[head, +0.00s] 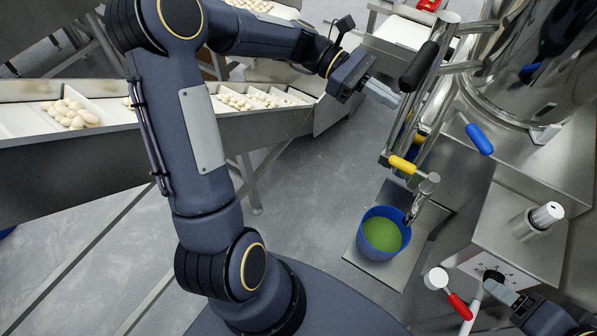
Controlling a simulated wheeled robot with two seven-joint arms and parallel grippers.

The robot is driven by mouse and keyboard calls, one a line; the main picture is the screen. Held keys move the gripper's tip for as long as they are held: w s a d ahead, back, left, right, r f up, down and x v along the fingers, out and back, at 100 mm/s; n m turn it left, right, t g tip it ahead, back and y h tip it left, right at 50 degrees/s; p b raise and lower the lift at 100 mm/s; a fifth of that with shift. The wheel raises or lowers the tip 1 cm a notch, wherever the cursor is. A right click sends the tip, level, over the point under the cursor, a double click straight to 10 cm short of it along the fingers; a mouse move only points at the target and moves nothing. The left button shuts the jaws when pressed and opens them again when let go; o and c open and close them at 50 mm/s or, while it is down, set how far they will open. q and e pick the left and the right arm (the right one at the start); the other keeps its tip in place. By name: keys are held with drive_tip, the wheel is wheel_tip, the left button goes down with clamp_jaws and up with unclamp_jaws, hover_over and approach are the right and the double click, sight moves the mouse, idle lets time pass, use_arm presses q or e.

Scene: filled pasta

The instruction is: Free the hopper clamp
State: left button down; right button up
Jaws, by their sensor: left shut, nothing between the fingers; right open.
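The shiny metal hopper (520,75) stands at the upper right. A blue-handled lever (479,139) sticks out at its lower left, and a small light bracket (545,134) sits at its base; I cannot tell which belongs to the clamp. My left gripper (385,93) is shut and empty, just left of the black grip (418,67) on the steel tube frame; contact is unclear. My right gripper (492,284) is open at the lower right, close to the machine's front panel and the red-handled part (460,306), well below the hopper.
A blue bucket (364,246) with green filling stands under a spout with a yellow handle (402,164). Metal conveyors (210,128) carrying pale pasta pieces run along the left. A white-capped cylinder (547,214) rises from the machine box. Open floor lies in the middle.

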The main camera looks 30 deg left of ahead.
use_arm(q)
drive_tip(key=a, duration=0.6)
drive_tip(key=s+f+m+t+y+b, duration=0.2)
drive_tip(key=s+m+y, duration=0.3)
drive_tip(key=s, duration=0.5)
drive_tip(key=s+f+m+t+y+b, duration=0.2)
drive_tip(key=s+f+m+y, duration=0.3)
drive_tip(key=s+m, duration=0.3)
drive_tip(key=shift+s+a+y, duration=0.25)
drive_tip(key=shift+s+y, duration=0.05)
drive_tip(key=shift+s, duration=0.8)
drive_tip(key=s+f+m+t, duration=0.1)
drive_tip(key=s+a+f+m+y, duration=0.1)
drive_tip(key=m, duration=0.1)
drive_tip(key=shift+s+t, duration=0.25)
drive_tip(key=shift+t, duration=0.15)
idle(0.5)
